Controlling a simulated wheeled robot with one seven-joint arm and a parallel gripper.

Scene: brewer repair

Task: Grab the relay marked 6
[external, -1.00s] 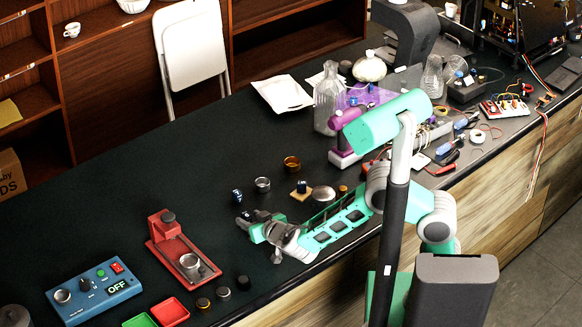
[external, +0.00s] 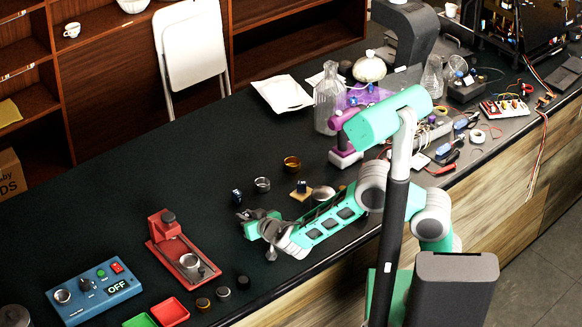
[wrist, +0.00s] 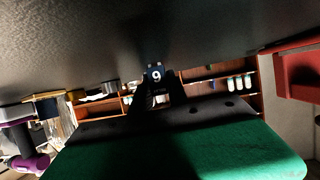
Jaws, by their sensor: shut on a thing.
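My gripper (external: 243,214) is low over the dark bench, left of the middle in the external view. In the wrist view its two dark fingers (wrist: 156,92) are shut on a small dark blue relay (wrist: 155,74). The relay's white digit looks like a 9, but the wrist picture is upside down, so it reads as a 6 upright. In the external view the fingers hide the held part, and I cannot tell how high it is. A blue relay (external: 237,196) shows just behind the fingertips, and another (external: 301,186) sits on a tan pad.
A red press stand (external: 183,250) and a blue control box (external: 93,290) are at the left. A purple tool (external: 344,140) is farther back. The left rear bench is clear.

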